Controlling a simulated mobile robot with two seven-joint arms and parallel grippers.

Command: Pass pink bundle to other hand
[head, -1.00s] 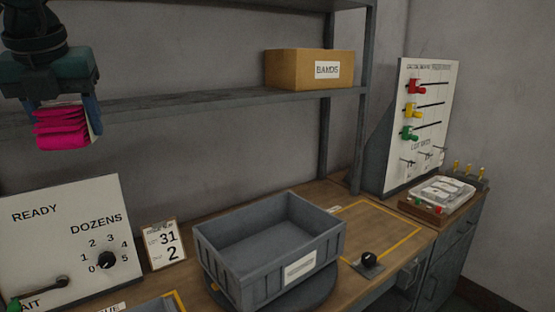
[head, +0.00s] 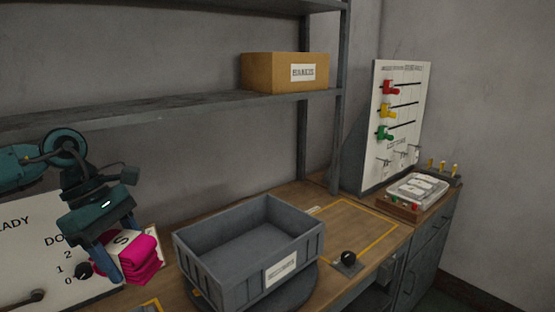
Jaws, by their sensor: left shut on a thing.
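The pink bundle (head: 143,262) is a stack of folded pink cloth with a white card marked S on one face. My left gripper (head: 118,258) is shut on it, with its fingers pointing down. The bundle is at the lower left of the head view, just left of the grey crate and in front of the white dial panel. My right gripper is not in view.
An empty grey crate (head: 190,262) stands on a round dark base on the wooden bench. A yellow-outlined area (head: 355,232) right of it is clear, with a black knob (head: 348,258) at its front. A cardboard box (head: 262,72) sits on the shelf above. A slider board (head: 372,165) stands at right.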

